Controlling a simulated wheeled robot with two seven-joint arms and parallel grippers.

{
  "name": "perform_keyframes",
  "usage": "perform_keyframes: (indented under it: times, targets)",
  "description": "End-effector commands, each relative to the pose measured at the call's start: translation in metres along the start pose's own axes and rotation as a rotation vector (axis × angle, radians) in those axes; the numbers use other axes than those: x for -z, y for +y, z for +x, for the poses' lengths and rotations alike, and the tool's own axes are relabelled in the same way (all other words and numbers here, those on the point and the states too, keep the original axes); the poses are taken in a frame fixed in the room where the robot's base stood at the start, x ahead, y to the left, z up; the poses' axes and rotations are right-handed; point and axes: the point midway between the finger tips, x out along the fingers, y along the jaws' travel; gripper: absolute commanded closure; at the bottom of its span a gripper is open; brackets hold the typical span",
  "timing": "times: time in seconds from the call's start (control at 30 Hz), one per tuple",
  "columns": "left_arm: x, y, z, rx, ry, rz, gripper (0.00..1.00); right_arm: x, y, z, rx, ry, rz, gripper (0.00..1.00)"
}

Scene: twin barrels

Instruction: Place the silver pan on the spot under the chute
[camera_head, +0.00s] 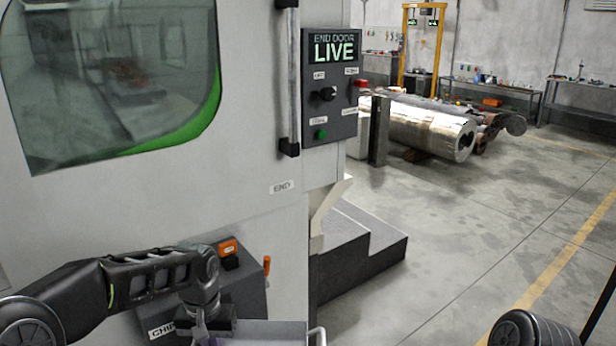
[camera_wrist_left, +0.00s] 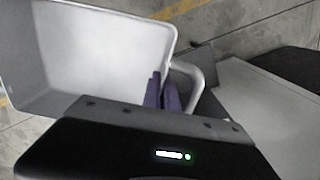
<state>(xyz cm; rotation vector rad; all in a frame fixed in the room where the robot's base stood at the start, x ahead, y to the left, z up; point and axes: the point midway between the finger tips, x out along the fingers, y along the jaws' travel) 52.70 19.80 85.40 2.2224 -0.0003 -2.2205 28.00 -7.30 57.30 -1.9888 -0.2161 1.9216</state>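The silver pan (camera_wrist_left: 85,55) is a pale, deep, rectangular tray that fills the upper left of the left wrist view, with a looped handle (camera_wrist_left: 198,85) beside it. In the head view only part of the pan (camera_head: 268,333) shows at the bottom edge. My left gripper (camera_wrist_left: 163,88) has its purple fingers close together at the pan's near edge, beside the loop, and appears shut on it. It also shows in the head view (camera_head: 205,335). A pale slanted chute (camera_head: 328,208) comes out of the machine's right side. The spot under it cannot be made out. My right gripper is out of view.
The large machine (camera_head: 245,150) fills the left, with a dark control panel (camera_head: 332,130) reading LIVE. Open floor (camera_head: 465,220) extends right.

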Motion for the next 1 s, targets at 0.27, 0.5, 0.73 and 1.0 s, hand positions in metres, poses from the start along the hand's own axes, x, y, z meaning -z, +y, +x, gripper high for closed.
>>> perform_keyframes:
  times: [0.27, 0.5, 0.73, 1.0]
  targets:
    - [0.001, 0.001, -0.001, -0.001, 0.003, 0.001, 1.0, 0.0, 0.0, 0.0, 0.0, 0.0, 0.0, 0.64]
    - [0.001, 0.0, -0.001, -0.001, 0.002, 0.0, 1.0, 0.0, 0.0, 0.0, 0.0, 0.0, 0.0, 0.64]
    - [-0.004, 0.001, 0.029, 0.002, -0.004, 0.0, 1.0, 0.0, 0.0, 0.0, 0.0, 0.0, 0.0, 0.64]
    - [-0.028, 0.0, 0.121, 0.004, -0.005, 0.001, 1.0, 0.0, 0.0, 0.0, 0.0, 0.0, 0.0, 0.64]
